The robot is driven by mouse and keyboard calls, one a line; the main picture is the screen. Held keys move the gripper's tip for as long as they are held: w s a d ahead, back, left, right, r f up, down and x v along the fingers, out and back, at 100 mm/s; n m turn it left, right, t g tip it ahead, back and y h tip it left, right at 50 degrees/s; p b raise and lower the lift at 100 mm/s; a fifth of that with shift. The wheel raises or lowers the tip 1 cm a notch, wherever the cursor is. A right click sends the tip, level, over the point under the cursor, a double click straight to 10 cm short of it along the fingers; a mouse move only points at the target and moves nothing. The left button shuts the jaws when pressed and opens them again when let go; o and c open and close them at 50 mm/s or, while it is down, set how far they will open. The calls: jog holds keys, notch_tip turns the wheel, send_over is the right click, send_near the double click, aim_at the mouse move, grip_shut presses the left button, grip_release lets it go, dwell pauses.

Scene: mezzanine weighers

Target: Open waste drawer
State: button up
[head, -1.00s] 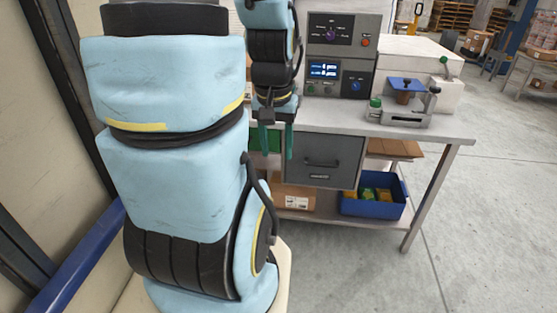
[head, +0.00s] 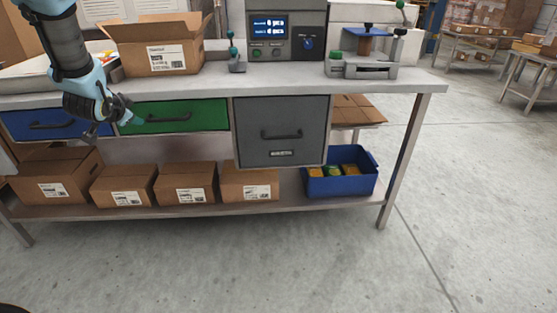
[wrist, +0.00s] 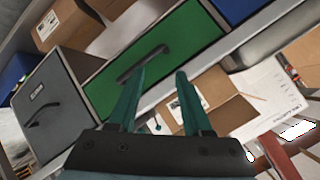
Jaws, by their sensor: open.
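A tall grey drawer (head: 281,132) with a dark bar handle (head: 281,134) and a small label hangs under the bench top, right of the green drawer. The label's wording is too small to read. The grey drawer looks shut, and it also shows at the left of the wrist view (wrist: 50,105). My gripper (head: 128,115) is open and empty, left of the grey drawer and in front of the left part of the green drawer (head: 185,117). In the wrist view my gripper's two teal fingers (wrist: 160,72) are spread, with the green drawer's handle (wrist: 142,62) beyond them.
A blue drawer (head: 45,124) is at the far left. An open cardboard box (head: 155,50), a control panel (head: 285,30) and a clamp fixture (head: 362,68) stand on the bench top (head: 290,83). Boxes and a blue bin (head: 341,184) fill the lower shelf. The floor in front is clear.

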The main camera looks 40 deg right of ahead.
jog(key=s+d+f+m+h+b, duration=0.2)
jog(key=d+f+m+h+b, duration=0.35)
jog(key=d, duration=0.75)
jog(key=m+g+h+b, duration=0.5)
jog(key=m+g+b, duration=0.35)
jog(key=m, duration=0.35)
send_near(281, 138)
jog(key=shift+m, duration=0.25)
jog(key=d, duration=0.3)
jog(key=d+f, duration=0.1)
jog(key=d, duration=0.2)
jog(key=w+d+b, duration=0.1)
jog(key=d, duration=0.3)
jog(key=shift+d+f, duration=0.1)
jog(key=shift+f, duration=0.1)
jog(key=shift+d, duration=0.5)
grip_shut()
